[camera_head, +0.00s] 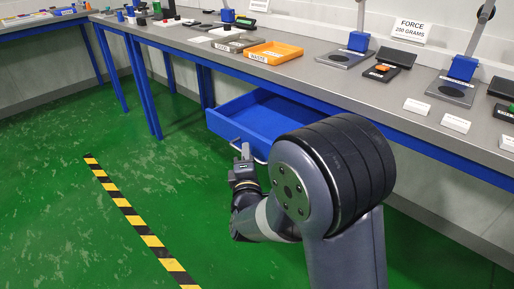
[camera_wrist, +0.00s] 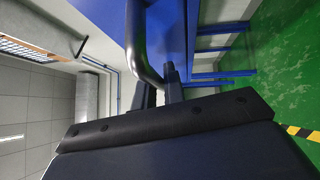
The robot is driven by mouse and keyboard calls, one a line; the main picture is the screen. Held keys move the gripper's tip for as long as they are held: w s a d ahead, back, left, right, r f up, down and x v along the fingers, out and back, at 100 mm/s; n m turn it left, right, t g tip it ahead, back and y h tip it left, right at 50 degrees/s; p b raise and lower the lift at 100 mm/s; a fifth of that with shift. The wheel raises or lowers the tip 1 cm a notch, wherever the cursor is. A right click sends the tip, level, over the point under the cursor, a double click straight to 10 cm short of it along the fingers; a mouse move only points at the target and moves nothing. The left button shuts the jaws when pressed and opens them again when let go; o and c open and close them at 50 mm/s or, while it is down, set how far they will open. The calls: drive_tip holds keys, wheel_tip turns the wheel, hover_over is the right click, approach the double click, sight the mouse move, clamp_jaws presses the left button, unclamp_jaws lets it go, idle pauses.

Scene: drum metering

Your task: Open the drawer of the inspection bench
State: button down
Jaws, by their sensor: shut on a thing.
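The blue drawer (camera_head: 258,118) of the inspection bench (camera_head: 330,88) stands pulled out from under the grey worktop, and its inside shows empty where I can see it. My gripper (camera_head: 243,152) is at the drawer's front, shut on the drawer handle (camera_head: 236,144). The handle is a grey metal bar; it shows large in the wrist view (camera_wrist: 140,48), running down to my fingers (camera_wrist: 160,92). The blue drawer front (camera_wrist: 168,30) is beside it there. My arm hides the right end of the drawer in the head view.
An orange tray (camera_head: 272,53), scales and labelled cards stand on the worktop. Another blue-legged bench (camera_head: 40,24) is at the upper left. The green floor (camera_head: 60,200) left of my gripper is clear, with a yellow-black stripe (camera_head: 128,212) on it.

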drive_tip(key=shift+s+a, duration=0.55)
drive_tip(key=shift+s, duration=0.15)
drive_tip(key=c, duration=1.5)
unclamp_jaws()
drive_tip(key=s, duration=0.3)
drive_tip(key=s+d+f+p, duration=0.1)
drive_tip(key=s, duration=0.6)
drive_tip(key=shift+s+d+f, duration=0.25)
drive_tip(key=shift+s, duration=0.05)
drive_tip(key=shift+w, duration=0.1)
drive_tip(key=w, duration=0.3)
drive_tip(key=w+a+r, duration=0.1)
drive_tip(key=w, duration=0.3)
drive_tip(key=w+b, duration=0.1)
drive_tip(key=w, duration=0.2)
drive_tip(key=shift+w+a+r, duration=0.15)
drive_tip(key=shift+w+r, duration=0.1)
drive_tip(key=shift+w, duration=0.15)
